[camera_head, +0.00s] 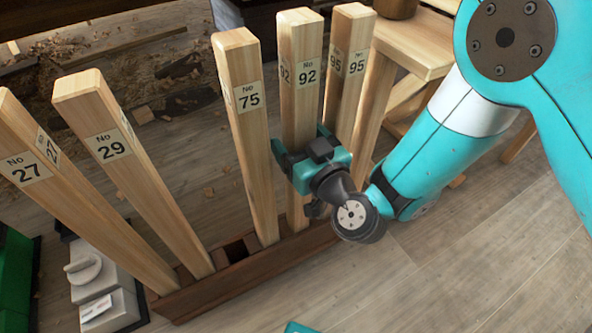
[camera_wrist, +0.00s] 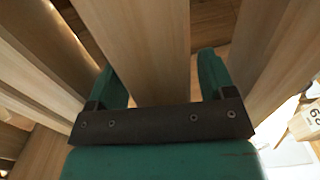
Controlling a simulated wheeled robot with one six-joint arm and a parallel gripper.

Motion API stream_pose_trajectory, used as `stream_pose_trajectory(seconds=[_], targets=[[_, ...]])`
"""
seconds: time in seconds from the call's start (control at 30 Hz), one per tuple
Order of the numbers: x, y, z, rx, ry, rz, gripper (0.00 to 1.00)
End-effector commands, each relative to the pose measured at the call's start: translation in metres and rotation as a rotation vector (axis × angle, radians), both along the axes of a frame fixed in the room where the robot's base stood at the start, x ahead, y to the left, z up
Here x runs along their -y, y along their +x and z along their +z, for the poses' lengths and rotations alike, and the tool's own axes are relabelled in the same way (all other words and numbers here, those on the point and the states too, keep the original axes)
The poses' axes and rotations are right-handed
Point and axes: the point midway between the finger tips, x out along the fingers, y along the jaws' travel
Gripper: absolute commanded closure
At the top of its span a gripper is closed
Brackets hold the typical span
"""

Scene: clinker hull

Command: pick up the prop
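Several square wooden props stand in a rack, each with a number label. They are No 27 (camera_head: 75,215), No 29 (camera_head: 150,190), No 75 (camera_head: 255,160), No 92 (camera_head: 299,110) and No 95 (camera_head: 348,75). My gripper (camera_head: 305,160) is at the middle of prop 92, with its teal fingers on either side of it. In the wrist view the prop (camera_wrist: 150,50) stands between the fingers (camera_wrist: 165,80), with a narrow gap at the right finger, so the gripper looks open. The prop's foot is in the rack, partly hidden by my gripper.
The dark wooden rack (camera_head: 205,298) has an open slot between props 29 and 75. Props 75 and 95 stand close on both sides of my gripper. A wooden stool or bench (camera_head: 415,45) is behind at right. A grey box (camera_head: 95,275) is lower left. The floor at lower right is clear.

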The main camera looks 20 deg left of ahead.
Motion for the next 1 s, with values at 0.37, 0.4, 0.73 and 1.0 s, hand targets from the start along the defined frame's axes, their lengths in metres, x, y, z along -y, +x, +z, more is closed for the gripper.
stream_pose_trajectory(seconds=[0.37, 0.4, 0.73, 1.0], targets=[[0.0, 0.0, 0.0, -0.001, 0.001, 0.0, 1.0], [0.0, 0.0, 0.0, -0.001, 0.001, 0.0, 1.0], [0.001, 0.001, 0.004, 0.002, 0.002, -0.003, 1.0], [0.003, 0.002, 0.027, 0.002, 0.004, -0.006, 1.0]])
